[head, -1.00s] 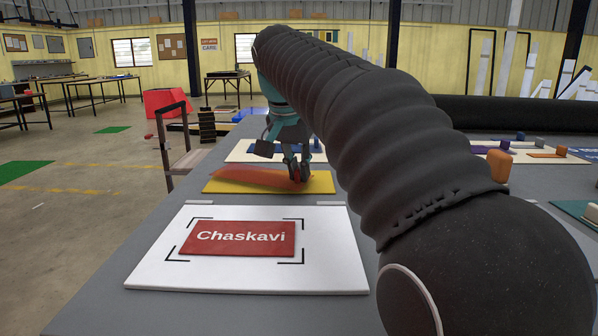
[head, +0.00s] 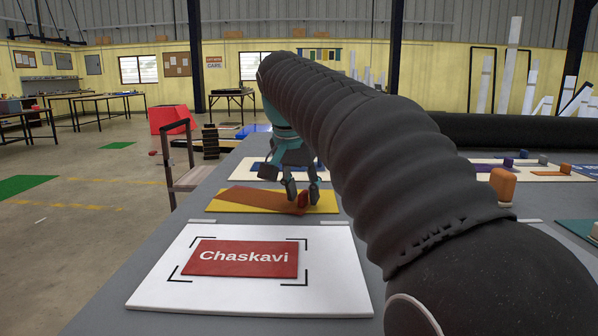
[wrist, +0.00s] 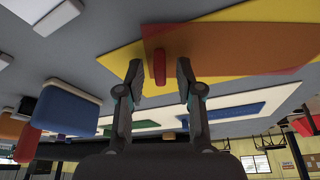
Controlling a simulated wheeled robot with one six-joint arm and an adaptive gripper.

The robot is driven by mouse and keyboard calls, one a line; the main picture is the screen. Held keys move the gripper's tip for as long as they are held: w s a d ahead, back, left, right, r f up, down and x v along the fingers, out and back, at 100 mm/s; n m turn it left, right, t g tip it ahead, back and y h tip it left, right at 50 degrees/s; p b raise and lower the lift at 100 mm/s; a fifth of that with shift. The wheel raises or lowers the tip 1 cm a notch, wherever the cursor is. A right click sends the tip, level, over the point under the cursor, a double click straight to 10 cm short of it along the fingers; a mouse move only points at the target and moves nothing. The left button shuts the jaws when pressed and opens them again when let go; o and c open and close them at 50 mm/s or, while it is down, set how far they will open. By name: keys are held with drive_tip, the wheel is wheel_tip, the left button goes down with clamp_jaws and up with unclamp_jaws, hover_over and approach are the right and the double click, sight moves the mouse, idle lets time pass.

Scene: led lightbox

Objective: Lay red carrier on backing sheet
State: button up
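The red carrier (head: 250,199) is a see-through orange-red strip with an upright red tab (head: 303,201) at its right end. It lies on the yellow backing sheet (head: 326,206), turned slightly against the sheet's edges. My gripper (head: 302,197) is over the right end of the carrier, fingers down, one on each side of the tab. In the wrist view the tab (wrist: 159,67) stands between the fingers with a clear gap on both sides, so my gripper is open. The carrier (wrist: 230,45) appears flat on the yellow sheet there.
A white board (head: 200,300) with a red "Chaskavi" plate (head: 242,258) inside black corner marks lies nearer on the grey table. An orange block (head: 504,186) stands to the right. White boards with coloured pieces lie farther back. My arm covers the middle right.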

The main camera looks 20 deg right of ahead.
drive_tip(key=v, duration=1.1)
drive_tip(key=shift+r, duration=0.4)
drive_tip(key=shift+s+a, duration=0.15)
